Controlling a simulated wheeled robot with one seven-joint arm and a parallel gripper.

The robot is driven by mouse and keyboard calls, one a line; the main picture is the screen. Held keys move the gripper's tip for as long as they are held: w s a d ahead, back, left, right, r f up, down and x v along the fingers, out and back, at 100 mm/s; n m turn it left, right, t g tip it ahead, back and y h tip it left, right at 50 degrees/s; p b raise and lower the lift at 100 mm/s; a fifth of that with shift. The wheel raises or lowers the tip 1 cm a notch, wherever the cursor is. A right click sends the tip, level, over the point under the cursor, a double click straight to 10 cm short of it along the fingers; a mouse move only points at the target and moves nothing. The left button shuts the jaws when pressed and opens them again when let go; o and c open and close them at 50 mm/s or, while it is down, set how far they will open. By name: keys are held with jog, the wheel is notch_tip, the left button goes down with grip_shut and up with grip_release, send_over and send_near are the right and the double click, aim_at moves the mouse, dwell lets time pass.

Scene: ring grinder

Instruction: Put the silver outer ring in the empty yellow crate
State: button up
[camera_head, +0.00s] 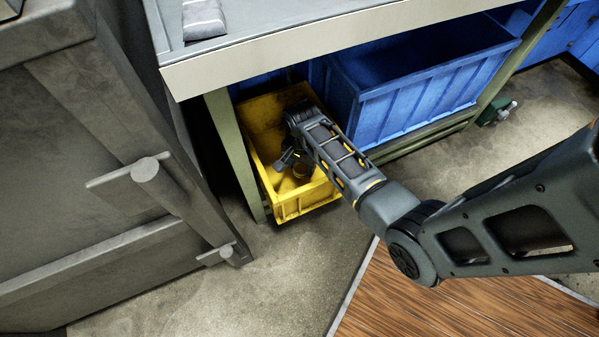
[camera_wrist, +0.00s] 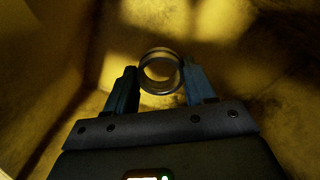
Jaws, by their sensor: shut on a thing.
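The silver outer ring (camera_wrist: 160,87) is between my gripper's fingers (camera_wrist: 158,88) in the wrist view, one finger on each side of it. In the head view a ring-shaped piece (camera_head: 302,172) shows at the end of my gripper (camera_head: 292,165). The yellow crate (camera_head: 292,205) stands below the table, and my gripper is inside its outline. Yellow walls and floor (camera_wrist: 230,120) fill the wrist view around the ring. I cannot tell whether the ring touches the crate floor. My arm hides part of the crate.
A large blue crate (camera_head: 420,105) stands to the right of the yellow one. The table's front edge (camera_head: 300,45) overhangs both crates, and a green table leg (camera_head: 233,155) is at the left. A grey cabinet (camera_head: 100,190) stands at far left. Open floor (camera_head: 285,280) lies in front.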

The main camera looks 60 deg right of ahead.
jog(key=shift+f+b, duration=0.95)
jog(key=shift+f, duration=0.9)
jog(key=shift+f, duration=0.1)
jog(key=o, duration=1.2)
notch_tip(320, 180, up, 12)
jog(key=p, duration=0.5)
jog(key=shift+p, duration=0.35)
